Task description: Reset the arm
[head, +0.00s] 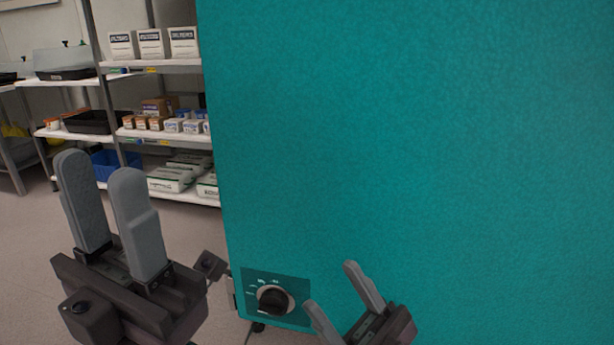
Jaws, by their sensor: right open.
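My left gripper (100,166) stands upright at the lower left, its two grey fingers pointing up with a gap between them and nothing held. My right gripper (331,285) is at the bottom centre, open and empty, its fingers pointing up and to the left. It is in front of the large teal cabinet (420,150), close to a black dial (273,299) on a dark control panel (301,289). The left finger of the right gripper overlaps the panel's right edge in the picture; I cannot tell whether it touches. Most of both arms is out of view.
The teal cabinet fills the centre and right. Behind on the left, a metal rack with white shelves (178,62) holds boxes, a black tray (88,122) and a blue bin (116,162). Grey floor (28,240) is open at the left.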

